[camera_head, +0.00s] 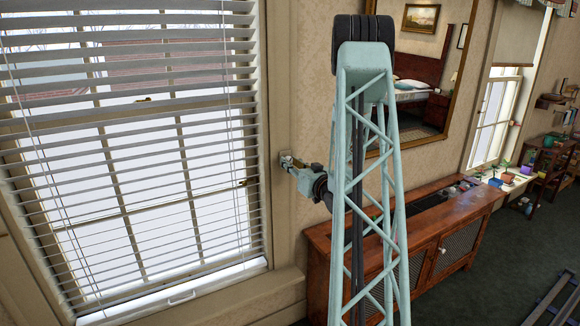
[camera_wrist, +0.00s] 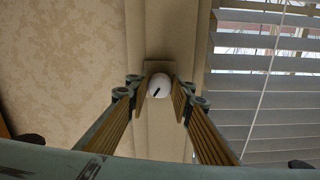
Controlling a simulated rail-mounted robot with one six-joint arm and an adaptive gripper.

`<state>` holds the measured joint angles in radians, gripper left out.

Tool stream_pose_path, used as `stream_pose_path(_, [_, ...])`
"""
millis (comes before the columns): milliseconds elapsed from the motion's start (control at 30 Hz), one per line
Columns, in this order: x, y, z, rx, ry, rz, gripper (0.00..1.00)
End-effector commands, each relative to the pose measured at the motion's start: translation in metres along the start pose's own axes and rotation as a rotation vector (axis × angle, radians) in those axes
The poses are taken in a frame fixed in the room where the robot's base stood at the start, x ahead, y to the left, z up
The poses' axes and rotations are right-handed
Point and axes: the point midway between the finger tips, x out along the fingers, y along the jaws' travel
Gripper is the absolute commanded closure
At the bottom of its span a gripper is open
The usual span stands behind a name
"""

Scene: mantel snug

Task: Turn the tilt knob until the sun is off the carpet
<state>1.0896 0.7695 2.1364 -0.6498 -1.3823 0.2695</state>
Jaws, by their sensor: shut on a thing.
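The tilt knob (camera_wrist: 159,86) is a round white knob with a short black mark that slants, its upper end to the right. It sits on a small plate on the window trim. My gripper (camera_wrist: 157,95) has its two fingers on either side of the knob, shut on it. In the head view my gripper (camera_head: 290,163) reaches the trim just right of the blinds, and the knob is mostly hidden there. The white blinds (camera_head: 130,110) cover the window with slats tilted open, and daylight shows between them. The sunlit part of the carpet cannot be made out.
A wooden cabinet (camera_head: 445,225) stands below the mirror (camera_head: 428,50), right of the knob. A second window (camera_head: 492,115) and a shelf (camera_head: 548,160) are further right. Dark green carpet (camera_head: 478,285) shows at lower right. The blinds hang close beside my gripper.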

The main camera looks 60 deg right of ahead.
Motion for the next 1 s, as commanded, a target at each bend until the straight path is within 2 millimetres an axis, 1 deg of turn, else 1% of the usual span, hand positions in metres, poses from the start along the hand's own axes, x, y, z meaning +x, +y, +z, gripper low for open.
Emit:
stream_pose_path(200, [-0.0001, 0.0000, 0.0007, 0.047, -0.001, 0.000, 0.90])
stream_pose_path(467, [-0.0002, -0.0001, 0.0002, 0.048, -0.001, 0.000, 0.90])
stream_pose_path(500, [-0.0002, -0.0001, 0.0003, 0.048, -0.001, 0.000, 0.77])
stream_pose_path(633, [-0.0001, 0.0000, 0.0002, 0.047, -0.001, 0.000, 0.65])
stream_pose_path(1000, [-0.0011, 0.0001, 0.0001, 0.047, 0.000, 0.000, 0.65])
